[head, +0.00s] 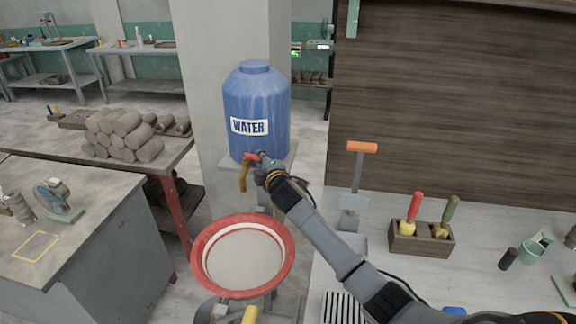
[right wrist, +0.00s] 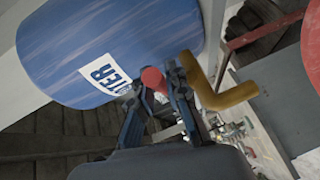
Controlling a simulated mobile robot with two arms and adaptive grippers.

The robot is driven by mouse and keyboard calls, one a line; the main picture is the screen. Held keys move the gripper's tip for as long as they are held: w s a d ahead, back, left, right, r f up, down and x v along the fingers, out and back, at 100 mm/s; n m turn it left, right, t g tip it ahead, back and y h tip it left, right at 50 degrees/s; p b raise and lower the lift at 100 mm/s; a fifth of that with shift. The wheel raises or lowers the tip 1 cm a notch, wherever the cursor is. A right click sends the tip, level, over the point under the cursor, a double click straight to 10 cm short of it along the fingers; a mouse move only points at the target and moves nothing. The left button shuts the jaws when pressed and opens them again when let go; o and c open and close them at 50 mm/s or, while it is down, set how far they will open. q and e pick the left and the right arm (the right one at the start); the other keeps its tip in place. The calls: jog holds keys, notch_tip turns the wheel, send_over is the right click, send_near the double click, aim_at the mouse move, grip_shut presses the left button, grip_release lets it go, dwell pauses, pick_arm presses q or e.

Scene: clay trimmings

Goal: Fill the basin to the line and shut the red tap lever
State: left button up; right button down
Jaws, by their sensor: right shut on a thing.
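The blue water barrel (head: 257,100) stands on a ledge by the pillar; it also shows tilted in the right wrist view (right wrist: 110,45). Its red tap lever (head: 251,157) sits above the brass spout (head: 243,180), which points down. My right gripper (head: 262,163) is shut on the red lever. In the right wrist view the lever's red end (right wrist: 153,78) lies between the fingers, beside the spout (right wrist: 228,95). The red-rimmed basin (head: 284,262) stands below the spout, pale inside. I see no clear stream, and cannot tell the water level. My left gripper is out of view.
A bench at left holds a stack of clay rolls (head: 128,135). A grey cabinet (head: 85,245) stands nearer at left. On the right worktop are a wooden tool box (head: 421,240), an orange-handled tool (head: 362,147) and a green cup (head: 538,248).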

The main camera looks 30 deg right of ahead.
jog(key=m+h+b, duration=0.2)
jog(key=a+h+b, duration=0.1)
jog(key=shift+s+f+m+g+h, duration=0.1)
jog(key=shift+s+m+g+h, duration=0.25)
jog(key=shift+m+g+h, duration=0.05)
jog(key=c, duration=1.3)
grip_release()
jog(key=v, duration=1.2)
